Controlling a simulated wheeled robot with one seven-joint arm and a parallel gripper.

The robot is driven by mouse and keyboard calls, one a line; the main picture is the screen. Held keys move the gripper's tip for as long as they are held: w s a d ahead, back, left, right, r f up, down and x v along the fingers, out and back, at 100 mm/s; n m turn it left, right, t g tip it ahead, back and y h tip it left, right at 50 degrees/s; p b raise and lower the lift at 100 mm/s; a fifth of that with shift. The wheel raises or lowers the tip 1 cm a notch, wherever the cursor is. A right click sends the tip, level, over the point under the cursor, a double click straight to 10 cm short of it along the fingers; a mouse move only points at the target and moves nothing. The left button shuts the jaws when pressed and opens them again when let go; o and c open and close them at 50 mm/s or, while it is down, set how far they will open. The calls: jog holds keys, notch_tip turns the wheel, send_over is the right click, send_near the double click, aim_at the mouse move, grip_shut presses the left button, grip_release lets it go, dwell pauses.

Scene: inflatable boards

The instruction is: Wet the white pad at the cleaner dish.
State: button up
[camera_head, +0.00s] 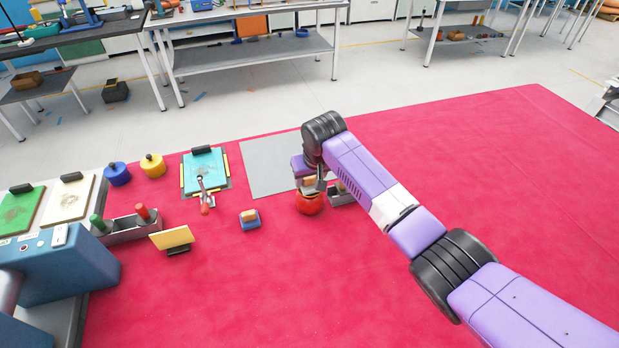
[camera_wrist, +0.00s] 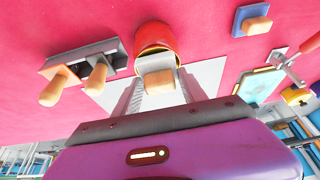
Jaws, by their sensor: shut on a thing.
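My gripper (camera_wrist: 159,92) is shut on the wooden handle of the white pad (camera_wrist: 155,64). In the wrist view the handle sits between the fingertips, and only a pale strip of the pad shows past it. A round red dish (camera_head: 309,204), most likely the cleaner dish, stands on the red mat right below my gripper. In the wrist view the dish (camera_wrist: 156,37) lies just beyond the pad, with a yellowish rim or inside. I cannot tell whether the pad touches the dish.
A grey holder (camera_wrist: 98,52) with two wooden-handled tools stands close beside the dish. A blue block with a wooden top (camera_head: 249,220) lies to the left. A grey sheet (camera_head: 262,172) lies behind. The right side of the red mat (camera_head: 480,160) is clear.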

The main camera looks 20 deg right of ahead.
aim_at(309, 189)
jog(key=shift+r+p, duration=1.35)
jog(key=shift+r, duration=1.65)
jog(key=shift+w+a+r+n, duration=0.1)
jog(key=shift+r+n, duration=0.15)
jog(key=shift+r, duration=0.25)
jog(key=shift+w+a+r+n, duration=0.1)
jog(key=shift+r+n, duration=0.15)
jog(key=shift+r, duration=0.25)
jog(key=shift+s+a+f+n+y, duration=0.15)
jog(key=shift+s+f, duration=0.1)
jog(key=shift+s, duration=0.35)
jog(key=shift+s+a+f+n+y, duration=0.15)
jog(key=shift+s+f, duration=0.1)
jog(key=shift+s, duration=0.35)
jog(key=shift+m, duration=0.8)
jog(key=s+f, duration=0.4)
jog(key=s, duration=0.4)
jog(key=s+f+b, duration=0.1)
jog(key=s+f, duration=0.3)
jog(key=s, duration=0.5)
jog(key=s+d+f+b, duration=0.1)
jog(key=s+f, duration=0.4)
jog(key=s, duration=0.3)
jog(key=shift+s, duration=0.35)
jog(key=shift+s+f, duration=0.2)
jog(key=shift+f, duration=0.05)
